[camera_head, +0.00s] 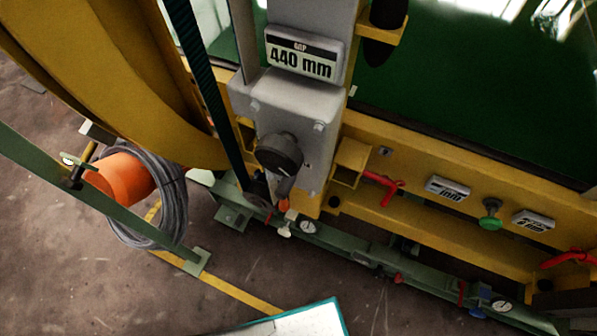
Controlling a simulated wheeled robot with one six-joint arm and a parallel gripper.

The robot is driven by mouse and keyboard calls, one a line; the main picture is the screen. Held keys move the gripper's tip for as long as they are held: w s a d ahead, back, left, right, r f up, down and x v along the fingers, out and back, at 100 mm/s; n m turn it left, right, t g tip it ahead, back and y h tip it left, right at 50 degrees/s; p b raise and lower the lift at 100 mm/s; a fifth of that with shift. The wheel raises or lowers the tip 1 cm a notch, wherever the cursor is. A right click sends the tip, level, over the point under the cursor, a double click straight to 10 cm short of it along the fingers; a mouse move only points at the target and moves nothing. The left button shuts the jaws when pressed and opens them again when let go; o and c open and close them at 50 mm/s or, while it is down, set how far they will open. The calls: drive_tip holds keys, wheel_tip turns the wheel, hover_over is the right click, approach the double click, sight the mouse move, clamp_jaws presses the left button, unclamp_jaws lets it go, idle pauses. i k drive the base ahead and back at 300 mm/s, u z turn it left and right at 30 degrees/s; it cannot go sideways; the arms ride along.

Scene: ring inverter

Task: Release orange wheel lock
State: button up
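An orange cylindrical wheel or drum (120,178) is at the left, with a coil of grey cable (172,200) around its right end. A green bar (130,205) runs diagonally in front of it. A small pale fitting with a dark clamp (74,162) sits at the bar beside the orange part's left end; I cannot tell whether it is the lock or what state it is in. My gripper is not in view.
A grey box with a black knob (279,152) stands in the middle under a "440 mm" sign (301,54). Red handles (383,186) and a green knob (490,222) line the yellow frame (440,222) at right. Floor at lower left looks clear, with a yellow line (222,285).

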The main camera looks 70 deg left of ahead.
sight(284, 188)
drive_tip(key=u, duration=2.15)
drive_tip(key=k, duration=1.35)
drive_tip(key=u, duration=0.05)
drive_tip(key=i, duration=0.8)
drive_tip(key=u, duration=0.6)
